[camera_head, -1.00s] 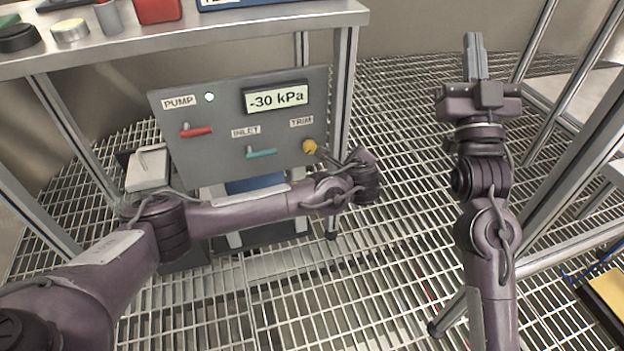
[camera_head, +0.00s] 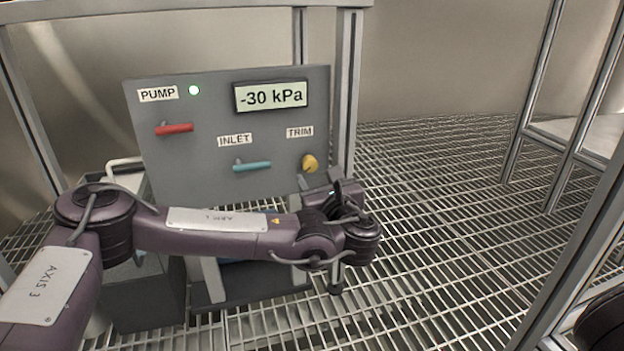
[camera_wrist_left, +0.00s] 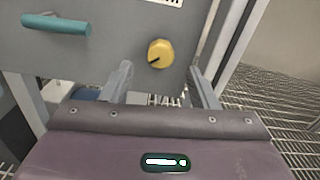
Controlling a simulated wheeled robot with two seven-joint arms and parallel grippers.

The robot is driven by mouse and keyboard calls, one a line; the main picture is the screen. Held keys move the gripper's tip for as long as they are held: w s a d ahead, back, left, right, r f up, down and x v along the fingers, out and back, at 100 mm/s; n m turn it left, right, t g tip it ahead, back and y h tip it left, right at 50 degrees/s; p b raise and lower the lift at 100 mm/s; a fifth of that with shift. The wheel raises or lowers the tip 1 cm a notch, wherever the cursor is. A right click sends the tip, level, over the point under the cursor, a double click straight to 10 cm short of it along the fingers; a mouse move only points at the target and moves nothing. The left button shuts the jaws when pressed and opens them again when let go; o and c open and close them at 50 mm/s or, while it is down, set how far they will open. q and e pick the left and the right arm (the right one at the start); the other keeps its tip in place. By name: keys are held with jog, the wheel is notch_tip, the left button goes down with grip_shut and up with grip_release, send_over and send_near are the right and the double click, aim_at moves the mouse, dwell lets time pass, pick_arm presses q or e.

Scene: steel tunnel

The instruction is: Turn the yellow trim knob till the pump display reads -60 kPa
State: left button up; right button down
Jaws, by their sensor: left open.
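The yellow trim knob (camera_head: 310,163) sits at the lower right of the grey pump panel (camera_head: 205,185), under the TRIM label. The pump display (camera_head: 271,96) reads -30 kPa. My left gripper (camera_wrist_left: 161,80) is open in the left wrist view, with its two fingers apart below and to either side of the knob (camera_wrist_left: 160,53). The knob shows clear of the fingers there, with a dark pointer mark toward its lower left. In the head view the left gripper (camera_head: 318,188) is just below the knob, partly hidden by my own wrist. My right gripper is out of the head view.
A red pump lever (camera_head: 175,128) and a teal inlet lever (camera_head: 252,166) are on the panel, left of the knob; the teal lever also shows in the wrist view (camera_wrist_left: 57,25). A green lamp (camera_head: 194,90) is lit. Metal frame posts (camera_head: 346,90) stand right of the panel. The grating floor is open to the right.

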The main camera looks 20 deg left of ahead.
aim_at(311, 167)
pick_arm(q)
jog(key=x, duration=0.1)
jog(key=b+x, duration=0.2)
jog(key=x, duration=0.1)
jog(key=shift+f, duration=0.25)
jog(key=shift+w+a+r, duration=0.2)
jog(key=shift+w+a, duration=0.15)
jog(key=shift+w, duration=0.2)
jog(key=c, duration=1)
